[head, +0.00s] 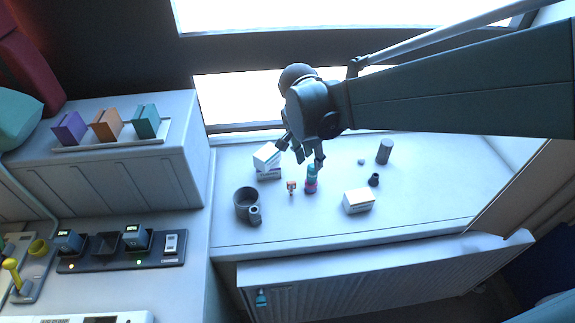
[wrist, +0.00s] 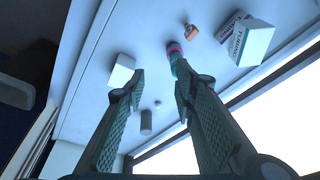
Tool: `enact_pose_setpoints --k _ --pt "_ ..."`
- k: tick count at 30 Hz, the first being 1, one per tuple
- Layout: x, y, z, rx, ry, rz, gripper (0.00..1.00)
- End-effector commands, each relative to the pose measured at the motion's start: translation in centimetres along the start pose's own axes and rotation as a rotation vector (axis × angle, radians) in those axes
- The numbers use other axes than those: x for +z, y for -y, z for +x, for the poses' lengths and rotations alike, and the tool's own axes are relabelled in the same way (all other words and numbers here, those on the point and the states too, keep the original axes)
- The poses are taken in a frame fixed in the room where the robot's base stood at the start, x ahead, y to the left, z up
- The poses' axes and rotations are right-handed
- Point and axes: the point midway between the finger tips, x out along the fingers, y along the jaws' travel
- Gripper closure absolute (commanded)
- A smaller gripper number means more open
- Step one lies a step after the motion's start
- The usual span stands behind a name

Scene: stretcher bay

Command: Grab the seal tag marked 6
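No mark 6 can be read in either view, so I cannot tell for certain which thing is the seal tag. A small orange-red piece (head: 291,187) stands on the white counter (head: 425,205); it also shows orange in the wrist view (wrist: 191,32). Right of it in the head view stands a small teal and pink item (head: 311,185), also in the wrist view (wrist: 175,48), close by a fingertip. My gripper (head: 302,154) is above the counter over these two, fingers spread; in the wrist view my gripper (wrist: 158,76) is open with nothing held.
White boxes (head: 267,158) are stacked behind left. A grey cup (head: 245,203) and small roll (head: 255,216) stand front left. A white box (head: 358,201), black piece (head: 374,180) and dark cylinder (head: 384,151) stand right. The counter's far right is bare.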

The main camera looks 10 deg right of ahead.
Motion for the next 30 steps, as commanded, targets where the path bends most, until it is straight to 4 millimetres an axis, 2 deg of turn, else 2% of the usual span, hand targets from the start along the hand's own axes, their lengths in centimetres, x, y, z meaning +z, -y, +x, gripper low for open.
enact_pose_setpoints --k 12,30 --pt "1.2 4.5 4.2 0.104 -0.025 0.215 0.72" --pt "4.3 9.6 10.9 0.229 -0.113 0.521 0.72"
